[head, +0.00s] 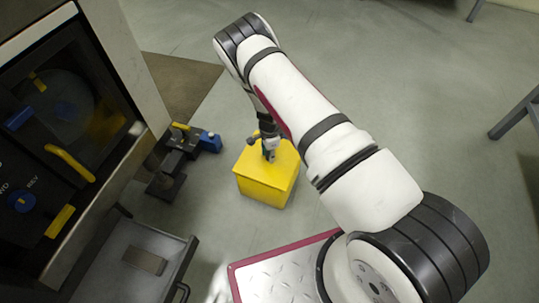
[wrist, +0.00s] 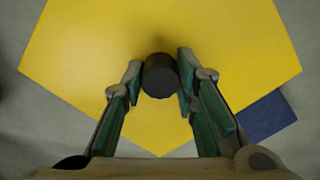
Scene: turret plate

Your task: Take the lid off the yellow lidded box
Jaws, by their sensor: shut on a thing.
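The yellow lidded box (head: 261,187) stands on the floor near the middle of the head view. Its lid (wrist: 160,35) fills most of the wrist view as a flat yellow surface with a dark round knob (wrist: 160,76). My gripper (head: 269,152) is over the top of the box, pointing down. In the wrist view my gripper (wrist: 159,80) has a finger on each side of the knob and is shut on it. I cannot tell whether the lid sits fully on the box. The knob is mostly hidden by the gripper in the head view.
A dark machine (head: 65,130) with a yellow handle stands at the left. A black fixture with blue and yellow parts (head: 183,150) is left of the box. A grey tray (head: 140,262) is at the lower left.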

